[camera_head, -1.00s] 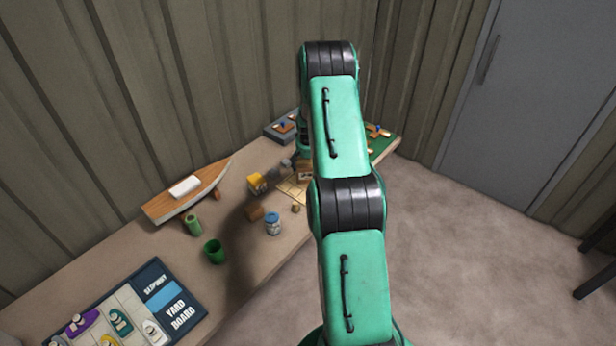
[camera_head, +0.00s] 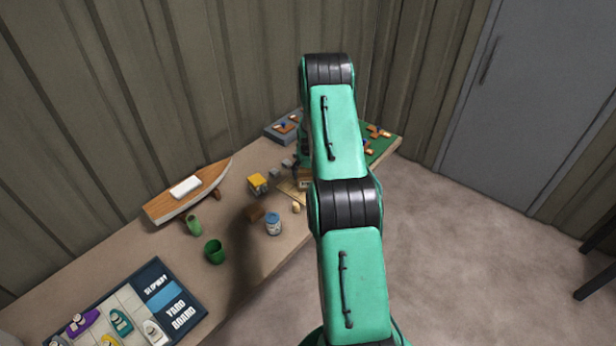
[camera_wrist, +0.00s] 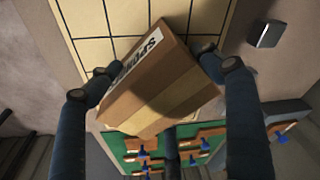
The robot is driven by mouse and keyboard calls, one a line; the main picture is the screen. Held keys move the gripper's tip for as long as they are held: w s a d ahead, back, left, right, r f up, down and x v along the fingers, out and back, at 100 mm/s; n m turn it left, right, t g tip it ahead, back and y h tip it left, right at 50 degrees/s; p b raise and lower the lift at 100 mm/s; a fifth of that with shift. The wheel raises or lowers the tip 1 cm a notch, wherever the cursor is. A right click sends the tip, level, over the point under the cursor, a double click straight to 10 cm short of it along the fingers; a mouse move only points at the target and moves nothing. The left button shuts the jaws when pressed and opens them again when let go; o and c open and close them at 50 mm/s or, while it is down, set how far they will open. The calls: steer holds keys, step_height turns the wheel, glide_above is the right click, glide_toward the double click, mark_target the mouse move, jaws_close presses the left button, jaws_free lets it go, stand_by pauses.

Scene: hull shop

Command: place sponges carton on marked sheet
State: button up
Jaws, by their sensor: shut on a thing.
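The sponges carton (camera_wrist: 150,95) is a brown cardboard box with a lighter tape band and a white label, partly readable. In the wrist view it sits tilted between the two fingers of my gripper (camera_wrist: 162,62), which is shut on it. The marked sheet (camera_wrist: 92,22) is pale yellow with dark grid lines and shows behind the carton. In the head view the sheet (camera_head: 287,190) is partly hidden by my arm, and only a bit of the carton (camera_head: 305,183) shows. I cannot tell whether the carton touches the sheet.
A green board with orange pieces (camera_wrist: 150,150) lies close beside the carton. A grey block (camera_wrist: 270,34) is beside the sheet.

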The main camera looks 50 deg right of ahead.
steer(key=o, duration=1.9)
steer(key=shift+o, duration=0.2)
steer(key=shift+r, duration=0.1)
steer(key=shift+s+a+r, duration=0.25)
steer(key=shift+a+r, duration=0.05)
steer(key=shift+r, duration=1.65)
steer(key=shift+s+a+r, duration=0.25)
steer(key=shift+s+r, duration=0.05)
steer(key=shift+r, duration=1.6)
steer(key=shift+s+a+r, duration=0.25)
steer(key=shift+a+r, duration=0.05)
steer(key=shift+r, duration=1.65)
steer(key=shift+r, duration=0.1)
